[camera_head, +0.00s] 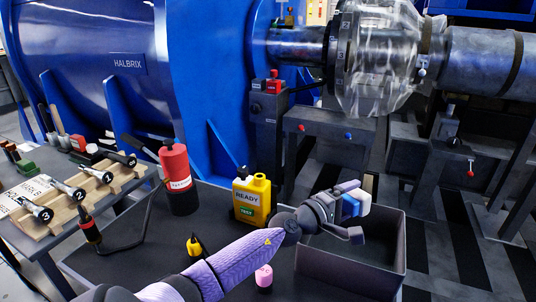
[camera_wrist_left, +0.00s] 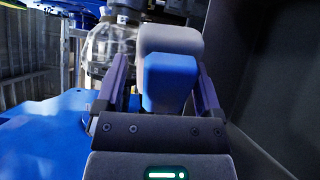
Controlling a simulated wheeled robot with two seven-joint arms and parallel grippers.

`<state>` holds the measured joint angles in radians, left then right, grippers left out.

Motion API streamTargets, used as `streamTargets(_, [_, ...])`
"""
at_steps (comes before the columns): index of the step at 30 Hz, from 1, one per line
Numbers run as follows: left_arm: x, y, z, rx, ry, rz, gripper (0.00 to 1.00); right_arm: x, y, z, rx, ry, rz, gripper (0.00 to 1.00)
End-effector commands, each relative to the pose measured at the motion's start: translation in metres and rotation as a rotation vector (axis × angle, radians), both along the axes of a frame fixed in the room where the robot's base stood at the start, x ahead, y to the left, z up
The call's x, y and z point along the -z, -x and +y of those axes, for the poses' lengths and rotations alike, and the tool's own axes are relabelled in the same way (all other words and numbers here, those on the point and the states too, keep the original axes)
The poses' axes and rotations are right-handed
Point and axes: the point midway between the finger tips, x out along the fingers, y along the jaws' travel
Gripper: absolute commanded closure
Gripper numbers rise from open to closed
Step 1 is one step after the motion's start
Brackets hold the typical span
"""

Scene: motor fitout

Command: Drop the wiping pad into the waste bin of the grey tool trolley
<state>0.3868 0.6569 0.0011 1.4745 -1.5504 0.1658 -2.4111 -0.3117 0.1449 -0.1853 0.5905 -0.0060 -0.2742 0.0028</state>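The wiping pad (camera_head: 352,206), a blue block with a pale grey part, is above the open dark grey waste bin (camera_head: 345,272) in the head view. In the left wrist view the pad (camera_wrist_left: 170,82) appears between the two fingers of my left gripper (camera_head: 345,212). The fingers (camera_wrist_left: 160,80) stand wide apart. A clear gap shows between the pad and the left-hand finger; contact with the other finger cannot be made out. The bin's dark wall (camera_wrist_left: 275,75) fills the right of the wrist view. The bin's floor is mostly hidden. My right gripper is not in view.
A yellow READY bottle (camera_head: 250,200), a red canister (camera_head: 177,178) and a pink-capped container (camera_head: 264,277) stand near the bin. A side table with a wooden tool rack (camera_head: 75,200) is at left. The blue motor housing (camera_head: 95,65) and shaft stand behind.

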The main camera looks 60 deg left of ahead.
Motion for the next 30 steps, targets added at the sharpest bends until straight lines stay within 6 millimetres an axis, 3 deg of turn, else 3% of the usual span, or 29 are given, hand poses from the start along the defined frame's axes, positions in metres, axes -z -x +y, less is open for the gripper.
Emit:
streamTargets(11, [0.0, 0.006, 0.001, 0.0, -0.001, 0.002, 0.0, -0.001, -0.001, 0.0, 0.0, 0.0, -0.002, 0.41])
streamTargets(24, [0.003, 0.083, 0.006, 0.001, 0.002, 0.004, 0.0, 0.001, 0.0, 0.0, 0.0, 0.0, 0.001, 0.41])
streamTargets(30, [0.001, 0.099, 0.007, 0.0, -0.001, 0.001, 0.0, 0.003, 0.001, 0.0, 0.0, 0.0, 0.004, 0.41])
